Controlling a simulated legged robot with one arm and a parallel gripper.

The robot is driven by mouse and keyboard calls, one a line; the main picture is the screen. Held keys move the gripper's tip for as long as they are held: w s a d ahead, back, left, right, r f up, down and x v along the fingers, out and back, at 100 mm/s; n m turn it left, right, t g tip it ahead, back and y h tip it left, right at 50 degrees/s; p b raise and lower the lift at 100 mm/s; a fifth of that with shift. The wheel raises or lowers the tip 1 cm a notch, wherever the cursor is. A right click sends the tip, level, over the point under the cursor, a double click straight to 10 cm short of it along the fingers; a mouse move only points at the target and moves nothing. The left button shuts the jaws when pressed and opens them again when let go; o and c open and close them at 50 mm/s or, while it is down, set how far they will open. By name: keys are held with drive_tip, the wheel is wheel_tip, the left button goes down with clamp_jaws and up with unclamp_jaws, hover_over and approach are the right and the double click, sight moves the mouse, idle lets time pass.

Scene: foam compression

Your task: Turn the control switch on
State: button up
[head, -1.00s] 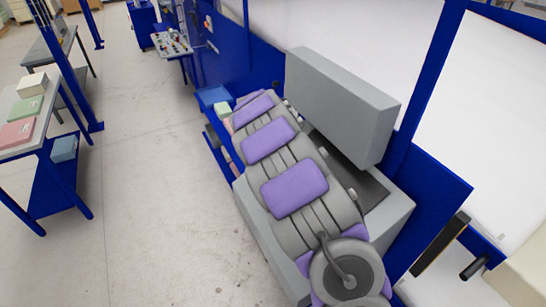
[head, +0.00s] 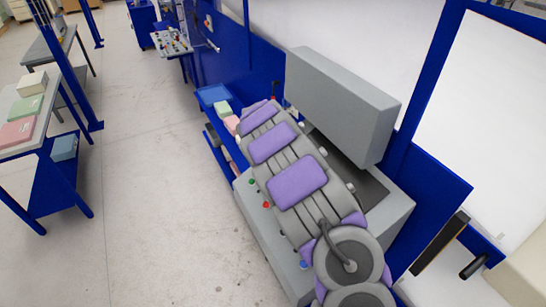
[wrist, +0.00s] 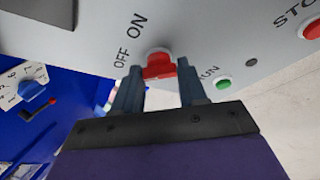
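The control switch (wrist: 159,64) is a red knob on the grey panel face, with the words OFF and ON printed beside it in the wrist view. My gripper (wrist: 160,82) is open. Its two dark fingers point at the knob, one to its left and one to its right. I cannot tell whether the fingertips touch the knob. The knob's setting is unclear. In the head view my arm hides the switch and the gripper.
A green RUN button (wrist: 223,83) and a red STOP button (wrist: 312,30) are on the same panel. The grey machine (head: 340,105) stands right of my arm. A blue shelf with foam blocks (head: 213,95) lies beyond. Open floor (head: 150,200) is at left.

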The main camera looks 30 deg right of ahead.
drive_tip(key=c, duration=0.6)
drive_tip(key=shift+o, duration=0.2)
drive_tip(key=shift+f+m+b, duration=0.15)
drive_tip(key=shift+m+b, duration=0.15)
drive_tip(key=shift+b, duration=0.15)
drive_tip(key=m+t+h+b, duration=0.1)
drive_tip(key=m+b, duration=0.2)
drive_tip(key=b, duration=0.1)
drive_tip(key=shift+s+a+f, duration=0.1)
drive_tip(key=shift+f, duration=0.05)
drive_tip(key=m+h+b, duration=0.1)
drive_tip(key=m+b, duration=0.1)
drive_tip(key=b, duration=0.1)
drive_tip(key=m+h+b, duration=0.1)
drive_tip(key=m+b, duration=0.2)
drive_tip(key=shift+a+f, duration=0.1)
drive_tip(key=shift+f, duration=0.05)
drive_tip(key=m+b, duration=0.2)
drive_tip(key=b, duration=0.1)
drive_tip(key=m+h+b, duration=0.1)
drive_tip(key=m+b, duration=0.1)
drive_tip(key=b, duration=0.1)
drive_tip(key=shift+a+h, duration=0.1)
drive_tip(key=shift+h, duration=0.2)
drive_tip(key=m+h+b, duration=0.1)
drive_tip(key=m+b, duration=0.2)
drive_tip(key=shift+b, duration=0.3)
